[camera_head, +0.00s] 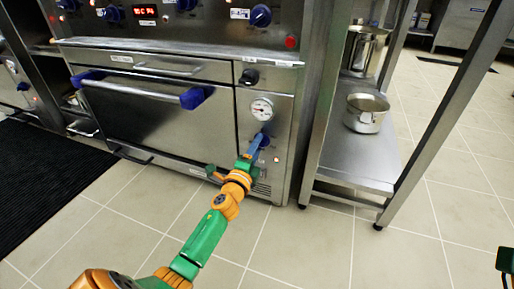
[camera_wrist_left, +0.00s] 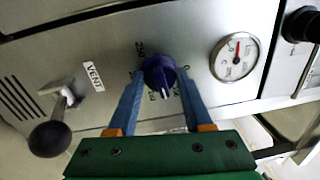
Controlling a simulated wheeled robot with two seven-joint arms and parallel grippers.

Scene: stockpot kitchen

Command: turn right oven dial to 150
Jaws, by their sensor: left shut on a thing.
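The right oven dial (camera_wrist_left: 160,72) is a dark blue knob on the steel front panel. A 250 mark shows at its upper left in the left wrist view, and other numbers around it are partly covered. The dial also shows in the head view (camera_head: 265,142), below the round gauge. My left gripper (camera_wrist_left: 161,88) has its blue fingers on either side of the dial and is shut on it. In the head view my left gripper (camera_head: 257,146) reaches the panel from below. I cannot make out exactly which number the dial points to.
A round white gauge (camera_head: 262,109) sits above the dial. A black knob (camera_wrist_left: 48,139) by the VENT label is near my left gripper. The oven door (camera_head: 165,115) has a blue-ended handle. A shelf with pots (camera_head: 366,112) stands right. A green part of mine shows at the right edge.

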